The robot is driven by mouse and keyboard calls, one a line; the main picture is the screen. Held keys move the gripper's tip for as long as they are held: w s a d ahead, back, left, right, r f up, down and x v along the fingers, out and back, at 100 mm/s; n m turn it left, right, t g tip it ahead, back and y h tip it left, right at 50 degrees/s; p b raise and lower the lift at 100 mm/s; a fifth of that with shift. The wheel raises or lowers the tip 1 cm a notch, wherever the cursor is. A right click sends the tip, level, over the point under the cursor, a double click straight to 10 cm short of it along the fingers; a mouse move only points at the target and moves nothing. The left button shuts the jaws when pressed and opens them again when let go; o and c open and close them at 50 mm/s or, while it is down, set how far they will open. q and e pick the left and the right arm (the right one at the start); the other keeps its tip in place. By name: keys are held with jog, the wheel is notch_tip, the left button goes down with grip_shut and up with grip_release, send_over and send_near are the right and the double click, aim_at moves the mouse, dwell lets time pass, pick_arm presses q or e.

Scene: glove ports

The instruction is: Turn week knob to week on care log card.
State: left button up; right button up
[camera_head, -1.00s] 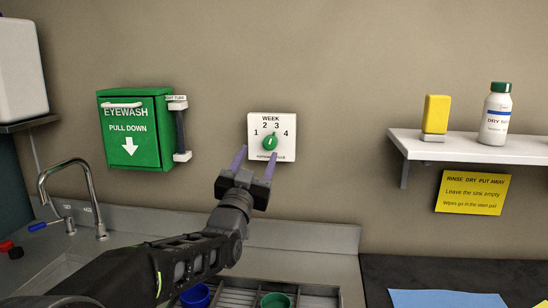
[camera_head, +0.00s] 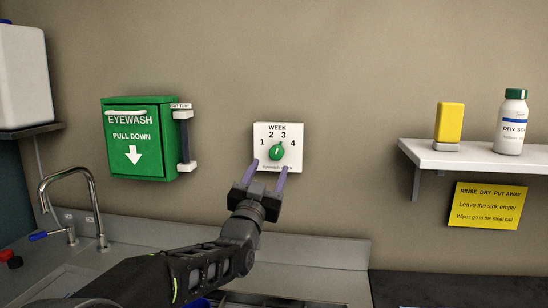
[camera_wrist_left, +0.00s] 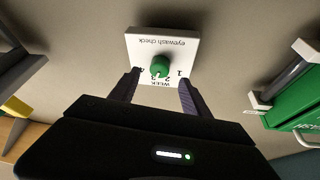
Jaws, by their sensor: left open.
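The week dial is a white plate (camera_head: 293,167) on the wall, marked WEEK with numbers 1 to 4. Its green knob (camera_head: 277,152) sits at the middle; the pointer looks aimed up between 2 and 3, but is too small to be sure. My left gripper (camera_head: 267,168) is open, its purple fingers just below and slightly left of the knob. In the left wrist view the knob (camera_wrist_left: 160,66) shows upside down, between the fingertips (camera_wrist_left: 160,77), with no visible grip on it. No care log card can be made out. My right gripper does not show.
A white shelf (camera_head: 470,157) with a yellow block (camera_head: 449,122) and a bottle (camera_head: 511,122) is at right. A faucet (camera_head: 75,200) and sink stand below left. Wall around the dial is clear.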

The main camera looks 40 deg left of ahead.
aim_at(275, 156)
pick_arm(q)
jog(key=p+x, duration=0.1)
jog(key=x, duration=0.4)
jog(key=shift+w, duration=0.15)
grip_shut()
dwell(0.4)
